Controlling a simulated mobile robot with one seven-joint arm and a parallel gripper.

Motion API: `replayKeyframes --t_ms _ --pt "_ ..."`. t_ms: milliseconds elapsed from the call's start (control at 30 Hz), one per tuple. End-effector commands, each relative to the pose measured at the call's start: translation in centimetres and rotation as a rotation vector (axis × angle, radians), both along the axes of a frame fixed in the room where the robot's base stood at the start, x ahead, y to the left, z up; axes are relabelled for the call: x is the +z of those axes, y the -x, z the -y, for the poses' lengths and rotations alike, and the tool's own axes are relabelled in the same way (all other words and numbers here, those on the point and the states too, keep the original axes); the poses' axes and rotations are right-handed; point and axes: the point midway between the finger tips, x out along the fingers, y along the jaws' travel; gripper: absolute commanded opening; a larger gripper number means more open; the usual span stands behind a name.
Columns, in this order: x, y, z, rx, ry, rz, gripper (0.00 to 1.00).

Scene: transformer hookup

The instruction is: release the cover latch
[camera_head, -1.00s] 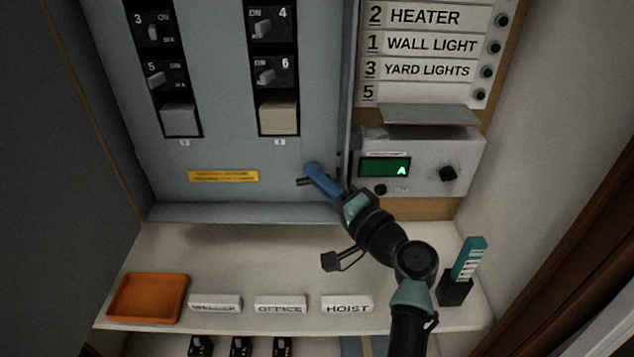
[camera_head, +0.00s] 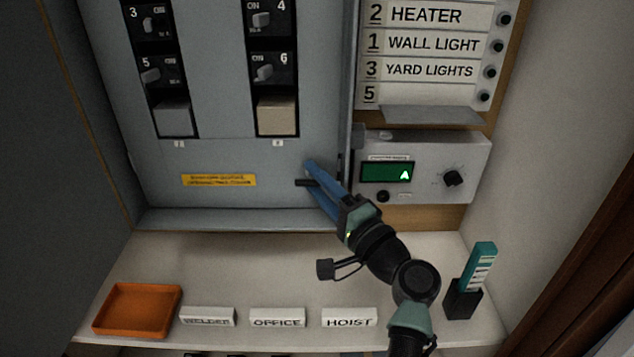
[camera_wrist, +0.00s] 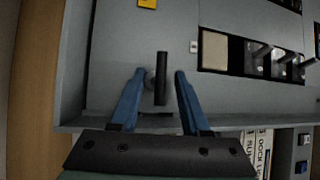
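The cover latch (camera_wrist: 161,78) is a short black lever on a round grey base on the cover's face. In the wrist view it stands between the two blue fingers of my gripper (camera_wrist: 159,74), lined up roughly along them. A gap shows on each side, so the gripper is open around the latch and not clamped. In the head view my gripper (camera_head: 310,173) is at the lower right of the grey cover (camera_head: 225,150). The dark end of the latch (camera_head: 301,183) sticks out to the left of the fingers, and the rest is hidden behind them.
A control box with a green display (camera_head: 387,172) and knob (camera_head: 453,178) sits right of the cover. The shelf below holds an orange tray (camera_head: 103,326), label plates including HOIST (camera_head: 349,317), and a black holder (camera_head: 463,300) with a teal tag strip.

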Motion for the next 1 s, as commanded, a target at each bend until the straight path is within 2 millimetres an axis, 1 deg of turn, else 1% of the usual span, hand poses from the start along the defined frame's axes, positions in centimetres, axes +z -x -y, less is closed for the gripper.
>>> replayKeyframes --t_ms 200,333,467,700,800,1000 --pt "0.0 0.1 0.0 0.0 0.001 0.001 0.46" --pt "-0.2 0.8 0.6 -0.001 0.001 0.001 0.46" --pt "-0.7 2.7 2.0 -0.003 0.002 0.0 0.46" --pt "-1.6 7.0 5.1 -0.004 0.001 0.0 0.46" --pt "-1.9 8.5 6.1 -0.003 0.001 0.0 0.46" --pt "-2.2 10.2 7.2 0.0 0.001 -0.001 0.46"
